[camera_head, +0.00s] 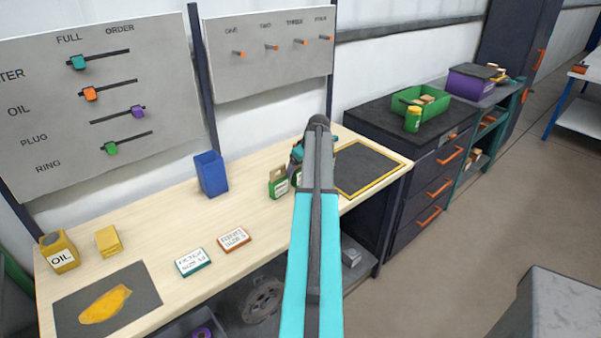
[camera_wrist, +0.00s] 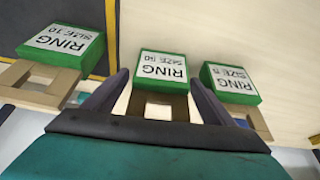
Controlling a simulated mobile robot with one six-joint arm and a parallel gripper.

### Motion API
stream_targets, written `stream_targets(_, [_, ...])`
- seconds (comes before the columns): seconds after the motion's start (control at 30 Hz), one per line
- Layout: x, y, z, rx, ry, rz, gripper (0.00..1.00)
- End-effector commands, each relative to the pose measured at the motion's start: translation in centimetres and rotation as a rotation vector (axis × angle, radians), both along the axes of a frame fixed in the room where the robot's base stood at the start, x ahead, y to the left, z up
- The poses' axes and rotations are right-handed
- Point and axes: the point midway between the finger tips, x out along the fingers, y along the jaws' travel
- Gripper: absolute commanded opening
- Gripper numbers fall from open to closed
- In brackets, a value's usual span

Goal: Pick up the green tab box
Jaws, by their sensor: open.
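Three green tab boxes labelled RING stand in a row in the wrist view: a left box (camera_wrist: 62,42), a middle box (camera_wrist: 161,68) and a right box (camera_wrist: 230,82). Each has a tan tab with a window in it. My gripper (camera_wrist: 158,80) is open, with one finger on each side of the middle box's tab; contact cannot be told. In the head view one green box (camera_head: 278,183) shows left of my arm on the wooden bench (camera_head: 150,225). My arm hides most of the other boxes and the gripper there.
A blue bin (camera_head: 211,174) stands behind on the bench. A yellow-framed dark mat (camera_head: 366,168) lies right of my arm. Filter card (camera_head: 194,262), orange-edged card (camera_head: 234,239) and oil can (camera_head: 60,252) are to the left.

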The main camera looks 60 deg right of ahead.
Motion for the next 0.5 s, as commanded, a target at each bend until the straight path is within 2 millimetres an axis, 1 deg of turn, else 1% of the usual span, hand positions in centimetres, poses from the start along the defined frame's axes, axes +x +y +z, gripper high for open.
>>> stream_targets(0.2, [0.6,-0.2,-1.5,0.000,0.000,0.000,0.78])
stream_targets(0.5, [0.7,-0.2,-1.8,0.000,0.000,0.000,0.78])
